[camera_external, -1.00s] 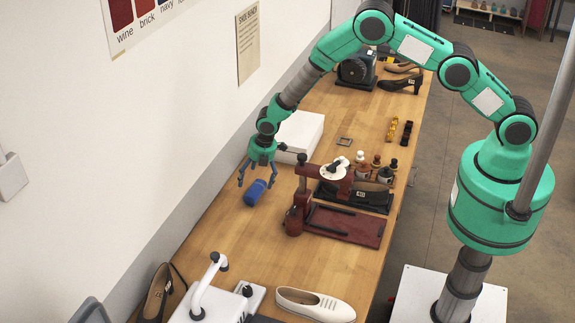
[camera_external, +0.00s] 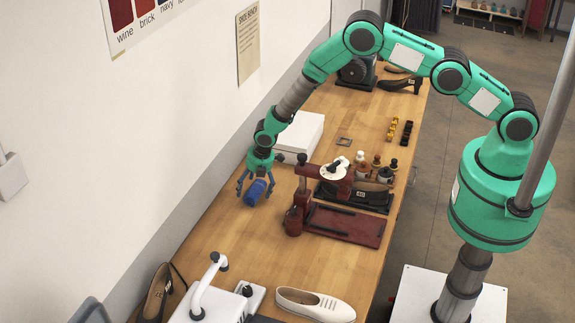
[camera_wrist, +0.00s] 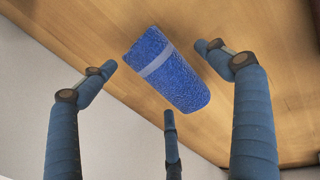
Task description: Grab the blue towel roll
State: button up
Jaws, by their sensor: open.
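The blue towel roll (camera_external: 254,192) lies on the wooden bench near the wall, at the fingers of my gripper (camera_external: 257,186). In the wrist view the roll (camera_wrist: 176,82) is a blue textured cylinder with a pale band near one end. My gripper (camera_wrist: 166,88) has three blue fingers spread around the roll, one on each side and one below it in the picture. The fingers are open, and gaps show between them and the roll. In the external view the fingers partly overlap the roll.
A red press-like stand (camera_external: 294,214) is right of my gripper on the bench (camera_external: 232,232). A white box (camera_external: 301,133) lies behind it by the wall. A white shoe (camera_external: 312,304) and a white device (camera_external: 205,296) are at the front. Bare wood lies in front of the roll.

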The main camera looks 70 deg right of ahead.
aim_at(255, 185)
dwell(0.4)
jog(key=c, duration=1.3)
jog(key=shift+o, duration=0.2)
jog(key=shift+r, duration=0.1)
jog(key=shift+w+r+b+v, duration=0.1)
jog(key=shift+w+b+v, duration=0.25)
jog(key=shift+v, duration=1.25)
jog(key=shift+w+r+b+v, duration=0.1)
jog(key=shift+w+b+v, duration=0.25)
jog(key=shift+v, duration=1.25)
jog(key=shift+w+r+b+v, duration=0.1)
jog(key=shift+w+b+v, duration=0.25)
jog(key=shift+v, duration=1.25)
jog(key=shift+w, duration=0.1)
